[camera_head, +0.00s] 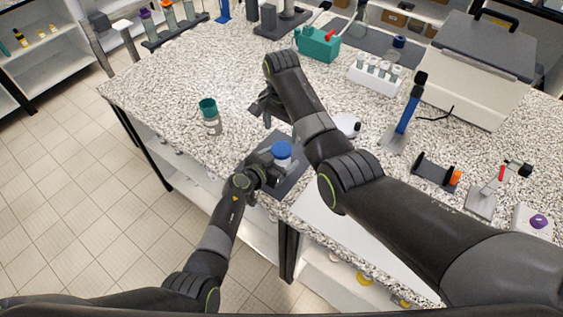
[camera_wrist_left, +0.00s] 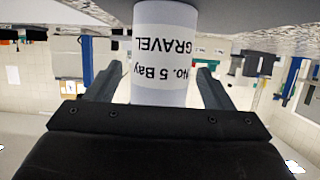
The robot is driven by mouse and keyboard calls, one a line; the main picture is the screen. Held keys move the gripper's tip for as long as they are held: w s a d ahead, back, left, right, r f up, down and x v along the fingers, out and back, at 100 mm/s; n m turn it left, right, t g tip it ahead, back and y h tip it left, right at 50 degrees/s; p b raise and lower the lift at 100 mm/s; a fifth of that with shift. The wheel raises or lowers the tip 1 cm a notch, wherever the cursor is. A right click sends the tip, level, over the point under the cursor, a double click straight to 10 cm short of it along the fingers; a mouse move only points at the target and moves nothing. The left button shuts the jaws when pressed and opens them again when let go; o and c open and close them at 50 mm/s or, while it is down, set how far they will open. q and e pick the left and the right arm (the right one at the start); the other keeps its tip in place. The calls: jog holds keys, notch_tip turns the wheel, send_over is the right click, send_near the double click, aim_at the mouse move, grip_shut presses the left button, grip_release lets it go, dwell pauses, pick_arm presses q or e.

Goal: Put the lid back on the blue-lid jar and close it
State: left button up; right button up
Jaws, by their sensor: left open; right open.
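The blue-lid jar stands upright on a dark grey mat (camera_head: 294,178) near the front edge of the bench. Its blue lid (camera_head: 281,149) rests on top; I cannot tell whether it is tightened. My left gripper (camera_head: 268,160) is open, low at the jar's side. In the left wrist view, which is upside down, the white jar body (camera_wrist_left: 165,50), labelled "No. 5 Bay GRAVEL", stands between the two spread fingers. My right gripper (camera_head: 266,108) is open and empty above the bench, behind and left of the jar; its fingers are partly hidden.
A teal-lid jar (camera_head: 209,115) stands to the left. My right arm crosses over the bench right of the jar and partly hides a white round item (camera_head: 348,125). A blue-handled stand (camera_head: 405,118) and white tube rack (camera_head: 376,76) are farther right.

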pick_arm(q)
jog(key=shift+w+d+f, duration=0.2)
jog(key=shift+w+d, duration=0.05)
jog(key=shift+w, duration=0.15)
